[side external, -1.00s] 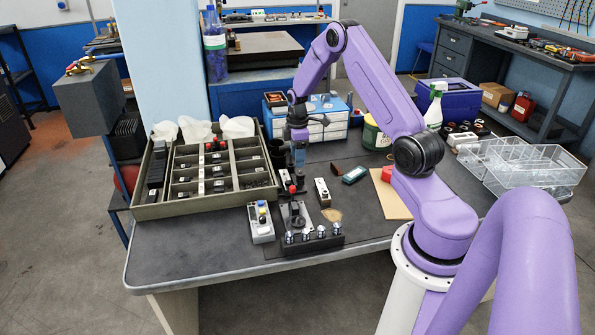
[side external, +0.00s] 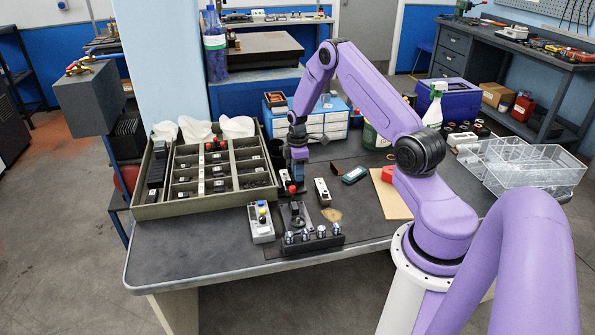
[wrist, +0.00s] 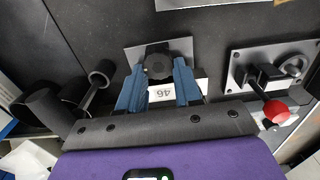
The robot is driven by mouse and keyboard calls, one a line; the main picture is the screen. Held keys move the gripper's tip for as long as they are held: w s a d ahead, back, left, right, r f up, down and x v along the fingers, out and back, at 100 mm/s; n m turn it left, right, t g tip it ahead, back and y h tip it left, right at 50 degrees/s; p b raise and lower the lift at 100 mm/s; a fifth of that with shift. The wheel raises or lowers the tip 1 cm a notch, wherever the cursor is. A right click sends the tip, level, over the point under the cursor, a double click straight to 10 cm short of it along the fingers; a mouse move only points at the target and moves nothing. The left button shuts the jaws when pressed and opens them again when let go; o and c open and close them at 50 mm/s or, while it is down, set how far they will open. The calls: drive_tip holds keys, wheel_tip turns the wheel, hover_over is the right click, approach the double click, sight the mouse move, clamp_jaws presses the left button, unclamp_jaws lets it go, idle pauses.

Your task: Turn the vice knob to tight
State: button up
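A dark round knob (wrist: 158,65) stands on a small grey plate, with a white label marked 46 beside it, in the wrist view. I take it for the vice knob, but no tight mark is readable. My gripper (wrist: 160,68) has two blue fingers, apart, one on each side of the knob. Small gaps seem to show, and I cannot tell whether either finger touches it. In the side view my gripper (side external: 298,184) points down, low over the bench, and hides the knob.
A plate-mounted clamp (side external: 296,214) with a red ball handle (wrist: 276,110) is close by. A button box (side external: 261,224), a row of metal knobs (side external: 313,240) and a white switch block (side external: 322,191) stand near. The divided tray (side external: 190,209) lies left. The front left bench is clear.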

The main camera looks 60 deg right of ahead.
drive_tip(key=shift+w+d+m, duration=0.1)
drive_tip(key=shift+d+m, duration=0.05)
drive_tip(key=shift+m, duration=2.25)
drive_tip(key=o, duration=1)
drive_tip(key=shift+o, duration=0.2)
drive_tip(key=shift+r, duration=0.15)
wheel_tip(320, 180, up, 17)
drive_tip(key=shift+r, duration=0.1)
